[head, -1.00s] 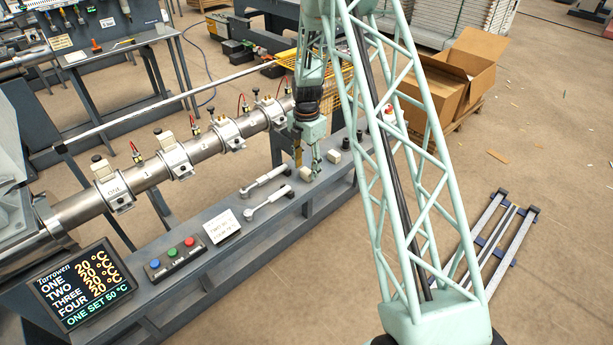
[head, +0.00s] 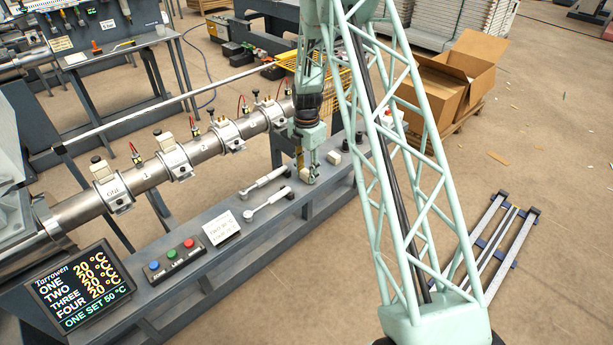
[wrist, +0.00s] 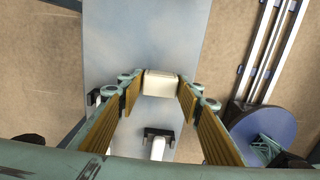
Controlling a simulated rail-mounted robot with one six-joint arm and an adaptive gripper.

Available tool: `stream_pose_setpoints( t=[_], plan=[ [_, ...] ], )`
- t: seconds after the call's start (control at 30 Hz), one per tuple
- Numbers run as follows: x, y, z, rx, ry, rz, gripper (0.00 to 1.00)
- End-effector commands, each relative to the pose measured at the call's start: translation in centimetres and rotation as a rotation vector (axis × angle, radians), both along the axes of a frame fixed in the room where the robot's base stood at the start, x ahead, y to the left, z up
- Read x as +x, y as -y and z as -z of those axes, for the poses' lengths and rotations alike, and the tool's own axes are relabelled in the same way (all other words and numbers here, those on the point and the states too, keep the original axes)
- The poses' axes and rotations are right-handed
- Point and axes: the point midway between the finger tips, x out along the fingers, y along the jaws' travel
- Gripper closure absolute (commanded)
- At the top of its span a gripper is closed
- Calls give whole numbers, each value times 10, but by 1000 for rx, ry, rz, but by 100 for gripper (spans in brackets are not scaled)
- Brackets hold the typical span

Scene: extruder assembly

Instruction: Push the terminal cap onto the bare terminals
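A white terminal cap (wrist: 160,83) stands on the grey bench between my gripper's fingertips in the wrist view. My gripper (wrist: 160,90) is open, with its tan-padded fingers on either side of the cap; narrow gaps seem to show. In the head view my gripper (head: 307,176) is low over the bench, and its fingers partly hide that cap. A second white cap (head: 334,158) stands to its right. Two heater bands at the far end of the barrel, the third (head: 229,133) and fourth (head: 277,114), show small brass terminals on top. The two nearer bands carry pale caps (head: 166,141).
A white card (head: 221,227), a button box (head: 175,260) and a temperature display (head: 78,285) sit farther left. Dark small parts (head: 345,145) stand to the right.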

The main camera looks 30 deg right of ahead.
Motion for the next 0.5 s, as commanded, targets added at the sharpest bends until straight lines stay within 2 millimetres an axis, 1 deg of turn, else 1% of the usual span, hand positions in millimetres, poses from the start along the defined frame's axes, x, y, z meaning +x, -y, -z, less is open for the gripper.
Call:
stream_pose_setpoints(
  t=[0.03, 0.13, 0.5],
  plan=[
    [0, 0, 0, 0, 0, 0, 72],
    [0, 0, 0, 0, 0, 0, 81],
    [0, 0, -1, 0, 0, 0, 82]
  ],
)
